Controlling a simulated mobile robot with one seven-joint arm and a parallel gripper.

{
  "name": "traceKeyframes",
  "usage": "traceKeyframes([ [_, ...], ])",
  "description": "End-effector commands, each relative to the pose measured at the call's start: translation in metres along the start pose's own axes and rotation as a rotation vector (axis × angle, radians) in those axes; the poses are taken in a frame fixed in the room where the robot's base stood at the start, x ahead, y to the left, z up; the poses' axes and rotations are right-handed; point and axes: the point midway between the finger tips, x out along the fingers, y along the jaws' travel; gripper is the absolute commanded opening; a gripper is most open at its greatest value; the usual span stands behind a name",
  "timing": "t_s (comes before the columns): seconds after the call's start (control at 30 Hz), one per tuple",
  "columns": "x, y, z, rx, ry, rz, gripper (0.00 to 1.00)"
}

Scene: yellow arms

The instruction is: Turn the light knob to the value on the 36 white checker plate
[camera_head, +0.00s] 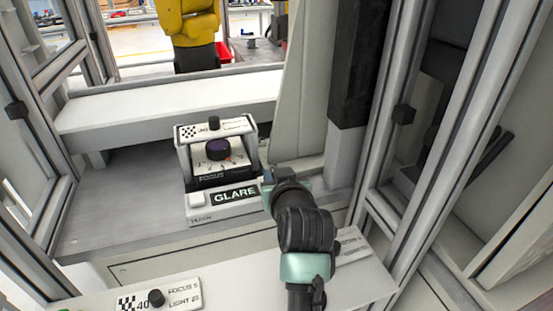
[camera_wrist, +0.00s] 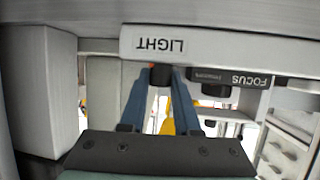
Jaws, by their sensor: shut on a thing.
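The device (camera_head: 195,218) stands on the grey bench with a lit GLARE display (camera_head: 234,194). My gripper (camera_head: 268,182) is at its right side. In the wrist view the LIGHT label (camera_wrist: 160,45) appears upside down, and the dark light knob (camera_wrist: 160,93) sits between my blue fingers, which are shut on it. In the head view my gripper hides this knob. The purple-black focus knob (camera_head: 218,149) is on the device's face. A white plate (camera_head: 352,247) lies partly behind my arm; its number cannot be read.
A checker plate marked 30 (camera_head: 190,131) lies on top of the device with a black knob. A checker plate reading 40, FOCUS 5 (camera_head: 183,283) lies on the front ledge. Metal frame posts (camera_head: 425,125) stand close on the right. The bench (camera_head: 125,195) is clear left of the device.

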Motion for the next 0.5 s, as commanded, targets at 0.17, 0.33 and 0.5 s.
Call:
traceKeyframes([
  [0.17,-0.0013,-0.0042,-0.0032,0.057,-0.005,0.142,0.0],
  [0.33,0.0006,-0.0046,-0.0005,0.116,-0.004,0.285,0.0],
  [0.5,0.0024,-0.0043,0.0023,0.174,-0.004,0.426,0.0],
])
